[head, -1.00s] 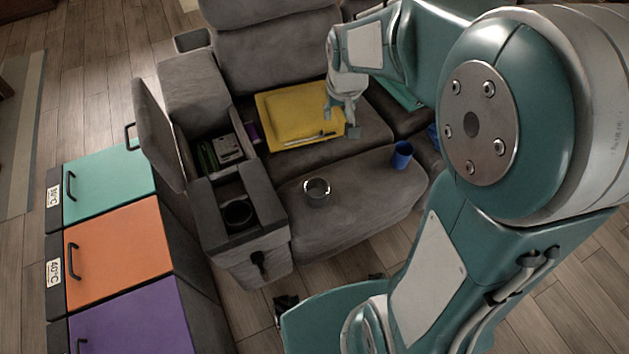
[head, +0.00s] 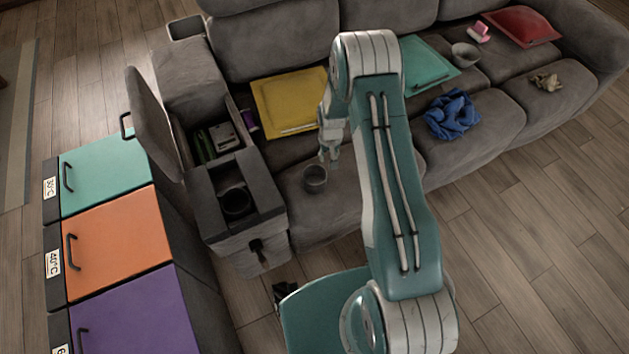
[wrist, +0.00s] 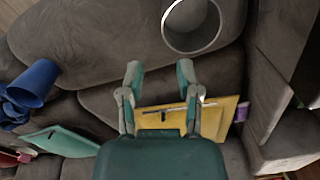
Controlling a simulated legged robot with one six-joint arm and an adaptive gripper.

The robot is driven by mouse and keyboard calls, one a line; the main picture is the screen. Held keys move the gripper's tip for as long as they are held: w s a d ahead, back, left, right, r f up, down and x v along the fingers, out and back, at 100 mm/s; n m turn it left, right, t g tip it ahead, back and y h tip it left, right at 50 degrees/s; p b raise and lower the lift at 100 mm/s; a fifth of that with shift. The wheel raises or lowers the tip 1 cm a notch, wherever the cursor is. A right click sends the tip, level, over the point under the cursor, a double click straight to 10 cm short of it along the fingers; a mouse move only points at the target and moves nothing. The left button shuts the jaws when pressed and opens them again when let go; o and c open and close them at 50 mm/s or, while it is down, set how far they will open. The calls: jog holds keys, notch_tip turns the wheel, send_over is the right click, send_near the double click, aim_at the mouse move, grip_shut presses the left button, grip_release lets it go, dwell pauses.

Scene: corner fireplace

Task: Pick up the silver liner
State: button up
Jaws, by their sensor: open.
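The silver liner (head: 315,179), a small grey open-topped cup, stands upright on the near sofa seat, right of the console. It also shows at the top of the wrist view (wrist: 192,24), its rim cut by the frame edge. My gripper (head: 329,153) is above the seat, just beyond and slightly right of the liner in the head view. In the wrist view my gripper (wrist: 160,72) has its fingers spread with nothing between them. The liner is ahead of the fingertips and slightly right, apart from them.
The console's cup holder (head: 237,201) and open lid (head: 151,127) are left of the liner. A yellow cushion (head: 290,98) lies behind, with a thin stick on it. A blue cup (wrist: 35,82) shows in the wrist view. A blue cloth (head: 452,114) lies on the right.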

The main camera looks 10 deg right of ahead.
notch_tip(320, 180, down, 6)
send_over(315, 180)
jog(key=s+d, duration=0.2)
jog(key=d, duration=0.1)
notch_tip(315, 180, down, 6)
jog(key=shift+s+d+r, duration=0.1)
jog(key=shift+d+r, duration=0.05)
jog(key=shift+r, duration=0.1)
grip_shut()
